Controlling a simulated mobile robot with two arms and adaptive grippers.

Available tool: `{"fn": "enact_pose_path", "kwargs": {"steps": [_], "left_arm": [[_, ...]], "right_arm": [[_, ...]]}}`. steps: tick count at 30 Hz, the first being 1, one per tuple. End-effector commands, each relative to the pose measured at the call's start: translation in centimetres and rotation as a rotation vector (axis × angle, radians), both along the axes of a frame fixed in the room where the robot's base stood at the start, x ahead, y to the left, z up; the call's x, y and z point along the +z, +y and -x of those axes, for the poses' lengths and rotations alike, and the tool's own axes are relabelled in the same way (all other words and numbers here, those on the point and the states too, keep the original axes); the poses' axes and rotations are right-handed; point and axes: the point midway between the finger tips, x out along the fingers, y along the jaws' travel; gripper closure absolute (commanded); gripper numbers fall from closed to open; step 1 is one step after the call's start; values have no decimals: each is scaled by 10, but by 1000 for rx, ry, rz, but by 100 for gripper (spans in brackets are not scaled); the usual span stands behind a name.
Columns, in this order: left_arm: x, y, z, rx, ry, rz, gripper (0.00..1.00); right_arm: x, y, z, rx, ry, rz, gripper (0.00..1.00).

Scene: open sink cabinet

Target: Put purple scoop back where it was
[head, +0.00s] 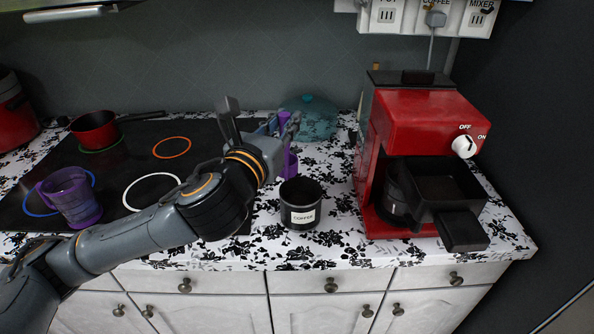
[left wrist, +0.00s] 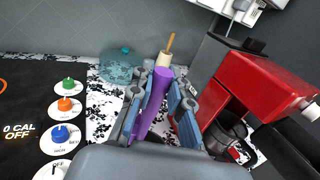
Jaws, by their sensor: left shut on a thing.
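The purple scoop shows in the head view (head: 290,165) as purple parts above and below my left gripper (head: 284,130). Its long purple handle runs between the two fingers in the left wrist view (left wrist: 154,104). My left gripper is shut on the scoop, over the counter behind the coffee can and left of the coffee machine. The black coffee can (head: 301,205), labelled COFFEE, stands upright with its top open. The gripper hides part of the scoop, and I cannot tell whether its lower end touches anything. My right gripper is out of view.
A red coffee machine (head: 428,118) stands close on the right. A teal glass lidded pot (head: 312,118) is behind the gripper. A purple mug (head: 72,197) and red saucepan (head: 95,131) are on the black stove at left. Clear patterned counter lies in front of the can.

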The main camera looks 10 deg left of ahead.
Motion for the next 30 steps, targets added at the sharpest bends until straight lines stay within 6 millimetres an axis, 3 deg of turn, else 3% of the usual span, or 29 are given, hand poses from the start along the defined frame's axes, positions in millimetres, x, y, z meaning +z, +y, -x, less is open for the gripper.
{"fn": "enact_pose_path", "kwargs": {"steps": [3, 7, 15, 24, 30], "left_arm": [[5, -1, -3, -3, -1, -1, 100], [0, 2, -18, -1, 4, 0, 100], [-28, 13, -82, -1, 4, 1, 100], [-78, 21, -127, -4, 3, 1, 100], [-91, 22, -138, -5, 1, 2, 100]], "right_arm": [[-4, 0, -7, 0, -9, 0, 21], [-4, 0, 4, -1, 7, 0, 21], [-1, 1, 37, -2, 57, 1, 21], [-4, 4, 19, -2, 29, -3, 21], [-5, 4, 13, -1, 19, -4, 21]]}}
